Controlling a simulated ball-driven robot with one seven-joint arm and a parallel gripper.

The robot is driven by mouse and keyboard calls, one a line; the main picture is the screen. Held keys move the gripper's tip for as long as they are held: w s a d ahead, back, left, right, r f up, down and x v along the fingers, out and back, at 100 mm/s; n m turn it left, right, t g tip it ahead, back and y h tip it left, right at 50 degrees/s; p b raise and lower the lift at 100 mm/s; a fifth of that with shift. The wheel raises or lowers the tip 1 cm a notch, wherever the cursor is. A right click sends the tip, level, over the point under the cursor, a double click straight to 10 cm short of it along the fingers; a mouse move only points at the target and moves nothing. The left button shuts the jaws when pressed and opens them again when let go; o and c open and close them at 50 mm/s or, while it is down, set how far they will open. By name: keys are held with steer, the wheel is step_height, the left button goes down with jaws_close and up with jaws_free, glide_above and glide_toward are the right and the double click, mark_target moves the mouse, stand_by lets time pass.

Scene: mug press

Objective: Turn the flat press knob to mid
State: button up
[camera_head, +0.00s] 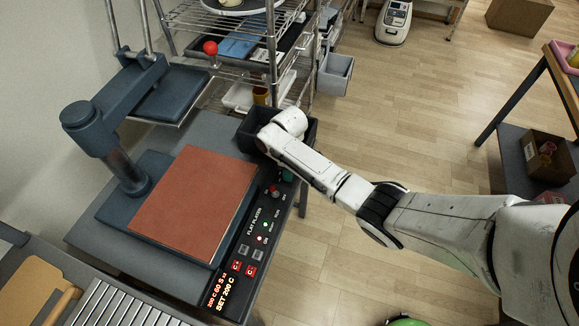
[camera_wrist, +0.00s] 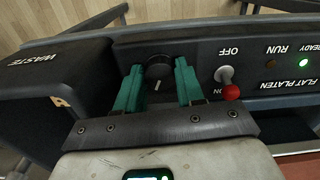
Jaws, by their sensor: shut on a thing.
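The flat press (camera_head: 115,247) stands at the left in the head view with a red-brown platen (camera_head: 195,205) and a dark control panel (camera_head: 252,237) along its right side. The black knob (camera_wrist: 158,67) shows in the wrist view at the panel's end, with a white pointer mark on its near side. My gripper (camera_wrist: 159,78) has one green finger on each side of the knob and is shut on it. In the head view my arm reaches over the panel's far end and hides the knob; only a bit of green finger shows.
A red-tipped toggle switch (camera_wrist: 228,82) marked OFF and ON sits just right of my fingers. A dark bin marked WASTE (camera_wrist: 50,70) is close on the left. A lit green lamp (camera_wrist: 303,63) is farther right. A wire shelf (camera_head: 235,60) stands behind the press.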

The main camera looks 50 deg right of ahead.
steer(key=shift+n+p, duration=0.5)
steer(key=shift+n, duration=1.7)
steer(key=o, duration=1)
steer(key=shift+o, duration=0.2)
steer(key=shift+r, duration=0.1)
step_height(320, 180, up, 11)
steer(key=shift+f, duration=0.2)
steer(key=shift+a, duration=0.1)
